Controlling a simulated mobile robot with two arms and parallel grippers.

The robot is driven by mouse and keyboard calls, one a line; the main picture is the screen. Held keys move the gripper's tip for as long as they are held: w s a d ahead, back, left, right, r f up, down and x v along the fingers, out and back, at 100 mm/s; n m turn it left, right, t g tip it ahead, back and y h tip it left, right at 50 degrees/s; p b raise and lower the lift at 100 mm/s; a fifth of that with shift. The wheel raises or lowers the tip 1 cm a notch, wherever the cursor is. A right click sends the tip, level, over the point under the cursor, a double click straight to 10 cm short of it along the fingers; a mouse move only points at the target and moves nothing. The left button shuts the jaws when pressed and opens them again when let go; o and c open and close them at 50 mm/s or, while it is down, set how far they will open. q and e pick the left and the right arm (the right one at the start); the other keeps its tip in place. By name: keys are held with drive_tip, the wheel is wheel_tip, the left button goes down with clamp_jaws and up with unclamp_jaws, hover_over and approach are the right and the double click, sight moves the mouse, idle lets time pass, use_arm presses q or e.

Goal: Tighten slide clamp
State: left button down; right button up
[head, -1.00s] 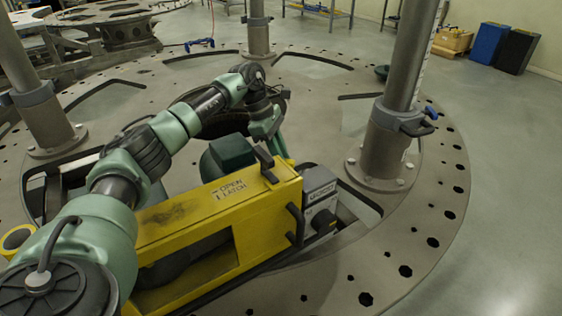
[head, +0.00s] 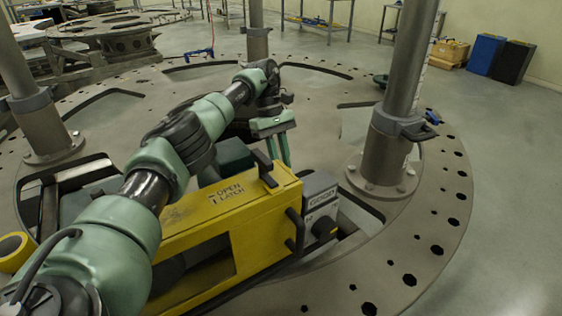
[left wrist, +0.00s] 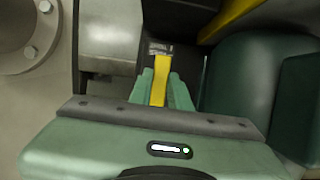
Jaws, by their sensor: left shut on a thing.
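A yellow housing (head: 262,228) marked "OPEN LATCH" stands on the round plate, with a grey box (head: 317,190) at its right end. My left gripper (head: 281,160) reaches down behind the housing; the housing hides its tips in the head view. In the left wrist view my left gripper (left wrist: 161,78) is shut on a narrow yellow piece (left wrist: 160,82) between its green fingers. A dark part with a small label lies just beyond the piece. I cannot tell for sure which part is the slide clamp. My right gripper is not in view.
A grey post (head: 392,125) with a collar stands right of the housing; other posts stand at left and back. The perforated plate (head: 420,225) has open cutouts. Blue and black bins (head: 513,62) stand far off at the back right.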

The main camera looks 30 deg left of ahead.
use_arm(q)
drive_tip(key=shift+r, duration=0.1)
idle(0.3)
drive_tip(key=c, duration=1.3)
unclamp_jaws()
